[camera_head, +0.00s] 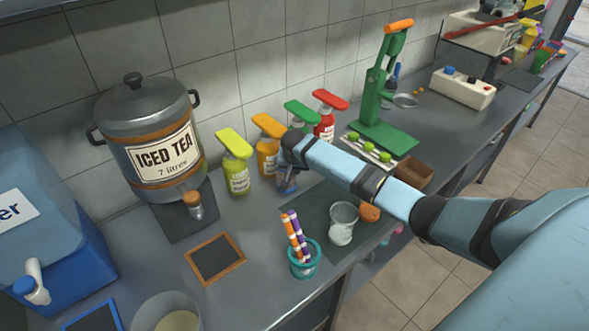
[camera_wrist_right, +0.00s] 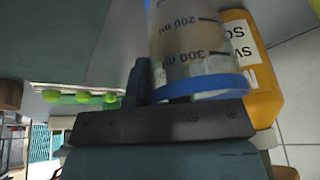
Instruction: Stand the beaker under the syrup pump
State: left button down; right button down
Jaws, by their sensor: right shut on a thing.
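My right gripper (camera_head: 287,180) is at the row of syrup pumps, in front of the orange pump bottle (camera_head: 267,150). It is shut on the beaker (camera_wrist_right: 195,45), a clear cup with 200 and 300 ml marks and a blue band. In the right wrist view the orange bottle (camera_wrist_right: 262,75) appears right beside the beaker. The row also holds a yellow-green pump bottle (camera_head: 236,168), a green pump (camera_head: 302,112) partly hidden by my arm, and a red pump bottle (camera_head: 327,112). Whether the beaker touches the counter is hidden. My left gripper is out of view.
An iced tea urn (camera_head: 150,135) stands left of the pumps. A teal cup of striped straws (camera_head: 304,262), a glass (camera_head: 342,222) and a small framed board (camera_head: 215,258) stand in front. A green press (camera_head: 385,95), limes (camera_head: 368,146) and a brown box (camera_head: 413,171) are to the right.

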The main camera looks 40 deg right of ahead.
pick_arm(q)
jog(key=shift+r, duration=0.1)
pick_arm(e)
jog(key=c, duration=1.1)
grip_release()
jog(key=shift+f, duration=0.1)
jog(key=v, duration=1.2)
